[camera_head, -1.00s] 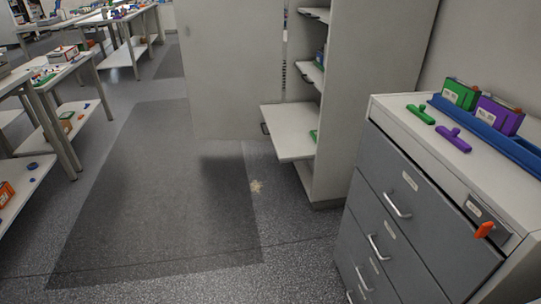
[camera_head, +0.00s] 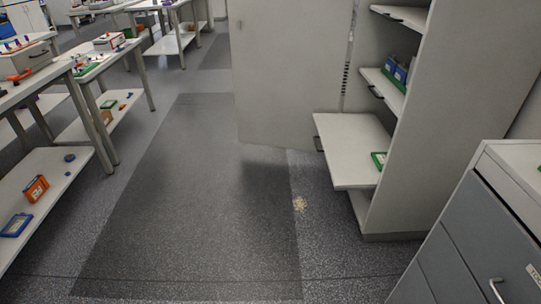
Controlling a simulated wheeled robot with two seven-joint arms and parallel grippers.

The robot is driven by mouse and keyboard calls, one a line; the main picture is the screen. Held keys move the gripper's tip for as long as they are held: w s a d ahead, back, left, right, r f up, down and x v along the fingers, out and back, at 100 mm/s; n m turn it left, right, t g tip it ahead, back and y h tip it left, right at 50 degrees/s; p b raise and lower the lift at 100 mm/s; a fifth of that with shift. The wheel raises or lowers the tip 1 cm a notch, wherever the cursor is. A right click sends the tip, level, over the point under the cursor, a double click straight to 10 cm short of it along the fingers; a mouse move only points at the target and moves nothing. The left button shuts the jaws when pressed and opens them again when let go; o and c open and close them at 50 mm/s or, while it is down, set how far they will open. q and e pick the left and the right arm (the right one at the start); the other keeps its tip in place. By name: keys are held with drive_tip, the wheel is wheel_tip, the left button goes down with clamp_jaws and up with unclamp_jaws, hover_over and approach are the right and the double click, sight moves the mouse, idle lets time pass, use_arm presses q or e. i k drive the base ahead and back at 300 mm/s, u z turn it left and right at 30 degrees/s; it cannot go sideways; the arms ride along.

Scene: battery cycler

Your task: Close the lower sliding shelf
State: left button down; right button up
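The lower sliding shelf (camera_head: 345,150) is a white board that sticks out to the left from the tall white cabinet (camera_head: 445,130). It has a dark handle (camera_head: 318,144) at its left edge. A green-edged object (camera_head: 379,160) lies at its inner end. The cabinet door (camera_head: 285,75) stands open behind the shelf. Neither of my grippers shows in the head view.
Higher cabinet shelves (camera_head: 382,90) hold blue items (camera_head: 397,71). A grey drawer unit (camera_head: 470,250) stands at the front right. White tables (camera_head: 30,195) with lower shelves line the left. The floor (camera_head: 195,200) in the middle is clear, with a small beige patch (camera_head: 300,204).

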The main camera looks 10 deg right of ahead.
sight(348, 141)
drive_tip(key=z, duration=0.15)
drive_tip(key=i, duration=1.4)
drive_tip(key=z, duration=1.35)
drive_tip(key=i, duration=0.6)
drive_tip(key=z, duration=0.55)
